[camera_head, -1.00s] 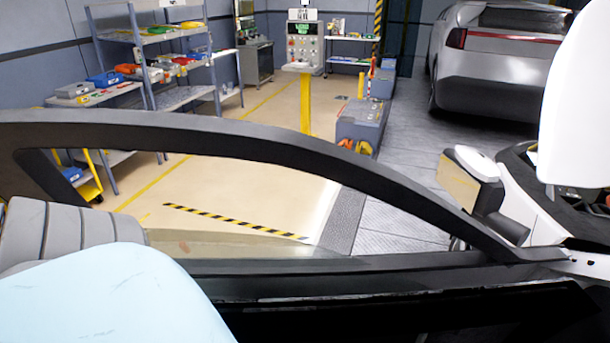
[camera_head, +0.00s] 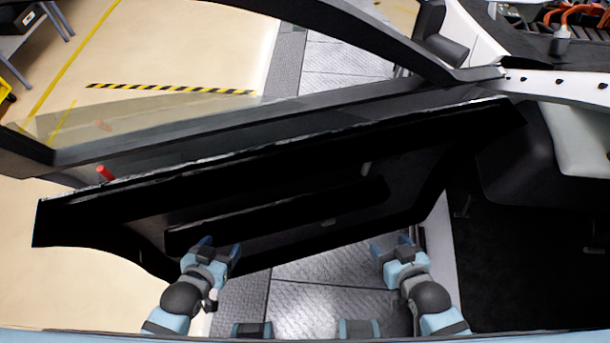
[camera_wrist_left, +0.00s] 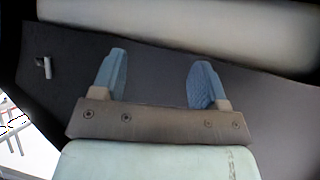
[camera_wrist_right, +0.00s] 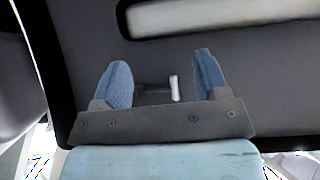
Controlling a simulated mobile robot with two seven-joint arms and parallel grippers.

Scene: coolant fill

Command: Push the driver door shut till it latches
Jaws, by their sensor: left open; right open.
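The driver door (camera_head: 290,185) stands open across the head view, its dark inner side facing me, with its window frame (camera_head: 375,35) above. My left gripper (camera_head: 222,247) is open and empty at the door's lower left part. My right gripper (camera_head: 392,242) is open and empty near the door's lower right part, by the body side. In the left wrist view the open fingers (camera_wrist_left: 157,82) face the grey inner door panel (camera_wrist_left: 150,70). In the right wrist view the fingers (camera_wrist_right: 157,82) face the panel with a small light handle (camera_wrist_right: 174,88) between them. Contact with the door cannot be told.
The dark car floor (camera_head: 530,240) and white sill (camera_head: 438,240) are at the right. A red pin (camera_head: 105,173) sticks up at the door's left top edge. Metal floor plates (camera_head: 320,290) lie below the door. A yellow-black strip (camera_head: 170,88) marks the floor beyond.

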